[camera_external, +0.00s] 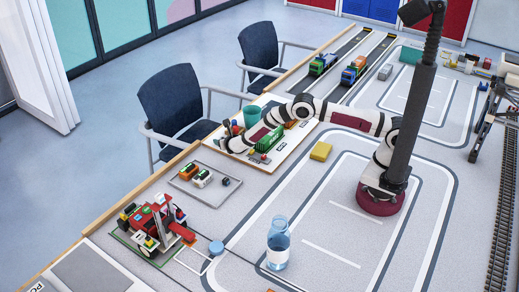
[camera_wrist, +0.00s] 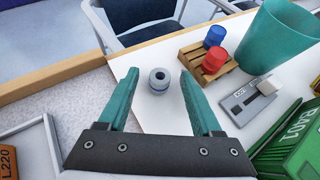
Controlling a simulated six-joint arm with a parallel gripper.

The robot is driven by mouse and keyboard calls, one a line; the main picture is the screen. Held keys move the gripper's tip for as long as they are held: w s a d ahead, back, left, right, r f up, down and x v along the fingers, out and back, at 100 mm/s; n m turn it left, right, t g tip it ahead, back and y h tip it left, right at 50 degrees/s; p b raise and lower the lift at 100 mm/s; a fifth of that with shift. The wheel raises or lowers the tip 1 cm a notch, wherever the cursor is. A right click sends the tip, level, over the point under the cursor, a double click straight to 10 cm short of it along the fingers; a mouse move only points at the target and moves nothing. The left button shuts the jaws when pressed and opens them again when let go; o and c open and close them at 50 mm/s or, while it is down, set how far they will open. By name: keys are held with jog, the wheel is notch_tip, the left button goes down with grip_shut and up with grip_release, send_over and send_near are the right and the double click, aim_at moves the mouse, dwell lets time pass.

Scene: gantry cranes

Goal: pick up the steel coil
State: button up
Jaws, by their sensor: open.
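The steel coil (camera_wrist: 159,80) is a small grey ring with a dark hole in its middle. It sits on the white board (camera_wrist: 145,112) in the wrist view, apart from the pallet. My gripper (camera_wrist: 157,74) is open, with its two teal fingers spread to either side of the coil in that view. Nothing is held between them. I cannot tell how far the fingertips are above the coil. In the external view my gripper (camera_external: 226,146) is low over the near-left end of the white board, and the coil cannot be made out there.
A wooden pallet (camera_wrist: 190,66) with red and blue barrels stands right of the coil. Beyond it are a teal cup (camera_wrist: 275,40), a small grey device (camera_wrist: 248,98) and a green container (camera_wrist: 296,145). A wooden table edge (camera_wrist: 60,80) and chairs (camera_external: 183,100) lie behind.

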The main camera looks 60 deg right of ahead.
grip_shut()
dwell(0.4)
